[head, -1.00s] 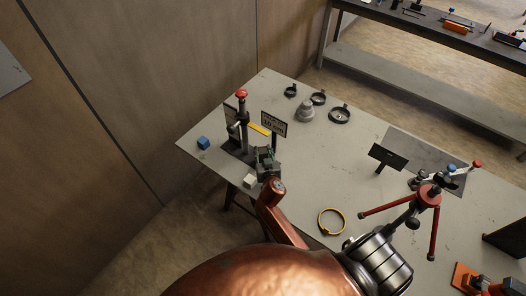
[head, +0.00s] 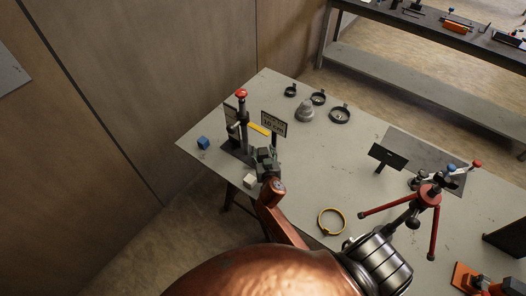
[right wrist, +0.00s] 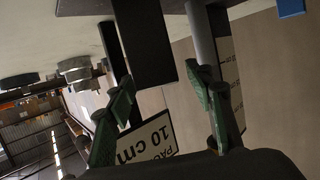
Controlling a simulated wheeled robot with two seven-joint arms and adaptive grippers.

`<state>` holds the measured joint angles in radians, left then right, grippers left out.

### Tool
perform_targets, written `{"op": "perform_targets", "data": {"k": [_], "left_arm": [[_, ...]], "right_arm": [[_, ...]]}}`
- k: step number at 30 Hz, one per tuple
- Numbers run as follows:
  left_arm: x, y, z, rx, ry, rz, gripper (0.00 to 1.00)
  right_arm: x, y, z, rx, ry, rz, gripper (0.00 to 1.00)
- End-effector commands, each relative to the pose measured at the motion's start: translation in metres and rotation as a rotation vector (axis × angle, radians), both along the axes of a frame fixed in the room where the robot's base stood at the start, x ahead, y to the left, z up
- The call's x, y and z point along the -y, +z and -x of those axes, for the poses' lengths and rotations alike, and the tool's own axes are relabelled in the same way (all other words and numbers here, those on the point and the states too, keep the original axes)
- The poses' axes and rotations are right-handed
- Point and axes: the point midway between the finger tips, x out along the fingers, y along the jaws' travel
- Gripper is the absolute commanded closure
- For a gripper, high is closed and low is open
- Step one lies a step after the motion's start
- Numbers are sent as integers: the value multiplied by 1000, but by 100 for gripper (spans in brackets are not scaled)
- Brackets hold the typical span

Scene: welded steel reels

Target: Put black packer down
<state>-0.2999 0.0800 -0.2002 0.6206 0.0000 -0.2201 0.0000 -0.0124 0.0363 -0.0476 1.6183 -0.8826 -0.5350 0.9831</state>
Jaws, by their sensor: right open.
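A black block, the likely packer (head: 263,153), shows at the near edge of the dark base of a red-knobbed stand (head: 242,112). My right gripper (head: 264,163) is at the block. In the right wrist view the black block (right wrist: 144,42) stands between and beyond the two green-padded fingertips (right wrist: 164,85). The fingers are apart, with a gap on both sides of the block. The block appears to rest against the surface at the top of that picture. A sign (head: 273,124) reading 10 cm stands behind; it also shows in the right wrist view (right wrist: 148,139). My left gripper is not in view.
A blue cube (head: 203,143) and a white cube (head: 250,181) lie near the stand. Several dark rings, a grey stepped weight (head: 306,111) and a yellow ring (head: 331,221) lie on the table (head: 330,165). The table's middle is clear.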

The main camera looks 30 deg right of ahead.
Motion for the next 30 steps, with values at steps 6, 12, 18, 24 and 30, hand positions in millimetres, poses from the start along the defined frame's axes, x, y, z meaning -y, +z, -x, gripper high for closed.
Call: {"op": "perform_targets", "data": {"k": [6, 12, 18, 24, 30], "left_arm": [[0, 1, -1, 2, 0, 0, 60], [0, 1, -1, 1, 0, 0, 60], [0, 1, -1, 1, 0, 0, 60], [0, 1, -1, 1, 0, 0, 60], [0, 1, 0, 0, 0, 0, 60]], "right_arm": [[-15, 12, 35, 1, -1, -4, 52], [-25, 21, 59, 0, 0, -1, 52], [-27, 24, 66, 2, 0, 1, 52], [-27, 24, 66, 1, 0, 2, 52], [-27, 24, 66, 1, 0, 2, 52]]}}
